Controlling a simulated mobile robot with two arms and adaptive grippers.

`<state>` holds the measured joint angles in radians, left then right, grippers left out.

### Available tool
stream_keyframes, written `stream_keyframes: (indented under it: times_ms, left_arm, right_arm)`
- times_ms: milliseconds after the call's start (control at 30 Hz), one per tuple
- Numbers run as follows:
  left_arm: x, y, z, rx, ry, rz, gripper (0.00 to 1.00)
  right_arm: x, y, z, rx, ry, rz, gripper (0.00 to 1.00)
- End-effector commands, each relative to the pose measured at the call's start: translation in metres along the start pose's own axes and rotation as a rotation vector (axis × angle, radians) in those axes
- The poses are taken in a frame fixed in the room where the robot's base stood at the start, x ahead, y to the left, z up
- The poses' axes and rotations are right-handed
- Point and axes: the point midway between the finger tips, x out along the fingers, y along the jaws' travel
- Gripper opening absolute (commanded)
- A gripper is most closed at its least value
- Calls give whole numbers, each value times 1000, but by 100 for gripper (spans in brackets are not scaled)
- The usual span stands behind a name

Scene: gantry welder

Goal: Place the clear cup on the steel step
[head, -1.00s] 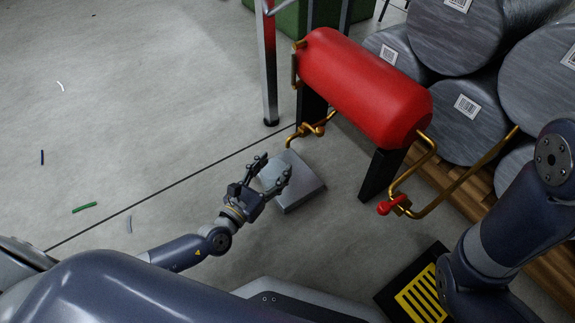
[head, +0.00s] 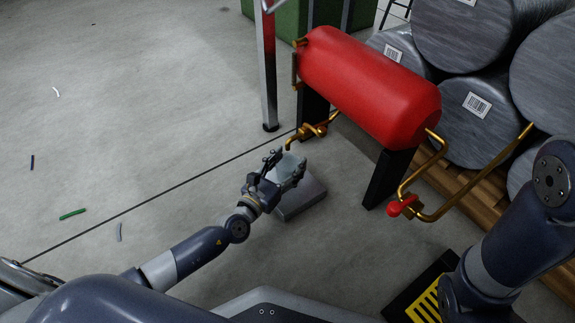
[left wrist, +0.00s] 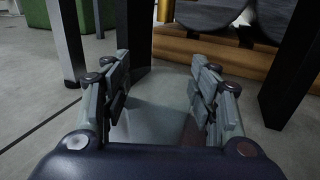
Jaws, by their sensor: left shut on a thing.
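The clear cup (head: 289,167) is a pale, see-through shape between the fingers of my left gripper (head: 283,168). In the left wrist view the two fingers (left wrist: 165,88) stand apart on either side of the cup, which is so transparent that its outline hardly shows. The steel step (head: 302,199) is a low grey block on the floor in front of the red tank. My gripper and the cup cover its far part in the head view. I cannot tell whether the cup touches the step. My right gripper is out of view.
The red tank (head: 368,85) stands on black legs (head: 388,178) just beyond the step, with brass pipes (head: 318,130) near the cup. Barcoded grey drums (head: 478,105) lie stacked at the right. A metal post (head: 268,95) stands behind. The floor at left is mostly clear.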

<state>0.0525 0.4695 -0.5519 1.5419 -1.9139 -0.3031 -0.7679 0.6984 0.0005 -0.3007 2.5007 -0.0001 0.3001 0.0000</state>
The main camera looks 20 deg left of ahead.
Motion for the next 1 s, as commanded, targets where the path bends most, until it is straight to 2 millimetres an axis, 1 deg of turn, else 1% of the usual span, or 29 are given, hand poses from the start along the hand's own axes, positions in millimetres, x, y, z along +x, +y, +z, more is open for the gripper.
stream_keyframes:
  times_ms: [200, 233, 267, 300, 633, 767, 867, 1000]
  left_arm:
    - [0, 0, -2, 1, -1, 1, 33]
    - [0, 0, -2, 0, -1, 1, 59]
    - [0, 0, -1, 0, -1, 1, 66]
    - [0, 0, -2, 0, -1, 1, 75]
    - [0, 0, -2, -1, -1, 1, 75]
    - [-2, 0, 1, -1, 1, 0, 75]
    - [-17, 0, 2, 2, 4, -1, 75]
    - [-48, 0, 3, 2, 5, -1, 75]
  right_arm:
    - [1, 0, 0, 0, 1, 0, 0]
    - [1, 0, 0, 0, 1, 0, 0]
    - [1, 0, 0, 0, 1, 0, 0]
    - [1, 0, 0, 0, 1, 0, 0]
    - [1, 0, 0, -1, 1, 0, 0]
    - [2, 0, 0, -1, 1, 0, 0]
    - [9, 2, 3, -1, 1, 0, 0]
    - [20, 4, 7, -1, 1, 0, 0]
